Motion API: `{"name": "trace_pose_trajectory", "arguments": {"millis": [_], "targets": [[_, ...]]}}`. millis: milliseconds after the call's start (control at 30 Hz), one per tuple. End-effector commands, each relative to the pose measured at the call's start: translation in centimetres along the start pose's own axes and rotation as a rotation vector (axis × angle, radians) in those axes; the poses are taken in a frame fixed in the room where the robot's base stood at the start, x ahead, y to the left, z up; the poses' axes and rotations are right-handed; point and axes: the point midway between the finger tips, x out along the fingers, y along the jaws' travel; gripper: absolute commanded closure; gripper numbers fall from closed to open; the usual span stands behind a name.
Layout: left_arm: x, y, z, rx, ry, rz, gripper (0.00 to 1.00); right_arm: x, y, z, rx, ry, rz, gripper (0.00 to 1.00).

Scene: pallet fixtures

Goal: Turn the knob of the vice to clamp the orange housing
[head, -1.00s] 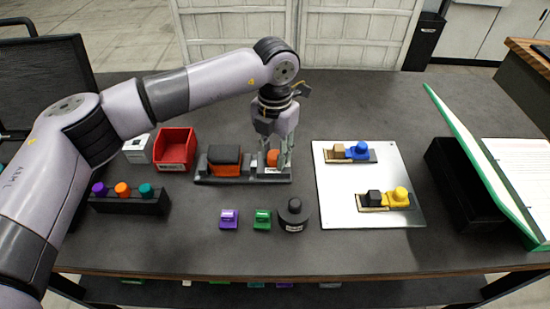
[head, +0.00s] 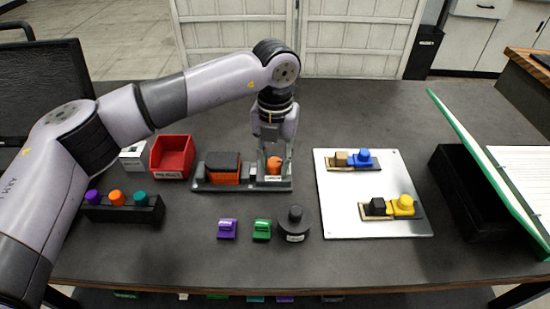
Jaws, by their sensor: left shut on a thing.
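The vice (head: 242,184) is a dark base lying on the table, left of the middle. The orange housing (head: 225,179) sits in it on the left, with a black block on top. The orange knob (head: 274,165) is at the vice's right end. My left gripper (head: 274,168) points down over the knob and is shut on it, its fingers on either side. The fingers partly cover the knob. My right gripper does not show.
A red bin (head: 172,157) and a rack of coloured knobs (head: 124,209) stand left. Purple (head: 227,229) and green (head: 262,230) pieces and a round black weight (head: 292,223) lie in front. A silver plate (head: 365,211) with small fixtures lies right.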

Motion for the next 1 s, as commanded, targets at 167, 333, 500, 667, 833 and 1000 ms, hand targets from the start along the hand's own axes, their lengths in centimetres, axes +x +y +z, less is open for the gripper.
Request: {"name": "trace_pose_trajectory", "arguments": {"millis": [167, 333, 500, 667, 833, 1000], "targets": [[-0.2, 0.0, 0.1, -0.003, -0.004, -0.001, 0.67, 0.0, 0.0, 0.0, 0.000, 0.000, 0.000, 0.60], [-0.1, 0.0, 0.1, -0.002, -0.003, 0.000, 0.56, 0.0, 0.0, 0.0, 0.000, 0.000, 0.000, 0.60], [-0.1, 0.0, 0.1, -0.001, -0.002, 0.000, 0.51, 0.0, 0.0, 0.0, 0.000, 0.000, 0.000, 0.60], [0.0, 0.0, 0.0, 0.000, -0.001, 0.000, 0.51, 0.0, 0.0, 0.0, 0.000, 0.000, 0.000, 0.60], [-1.1, 0.0, 0.1, 0.000, -0.004, 0.000, 0.51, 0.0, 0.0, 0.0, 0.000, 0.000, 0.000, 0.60], [-4.4, 0.0, 0.1, -0.001, -0.006, 0.000, 0.51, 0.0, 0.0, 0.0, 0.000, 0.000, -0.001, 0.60]]}}
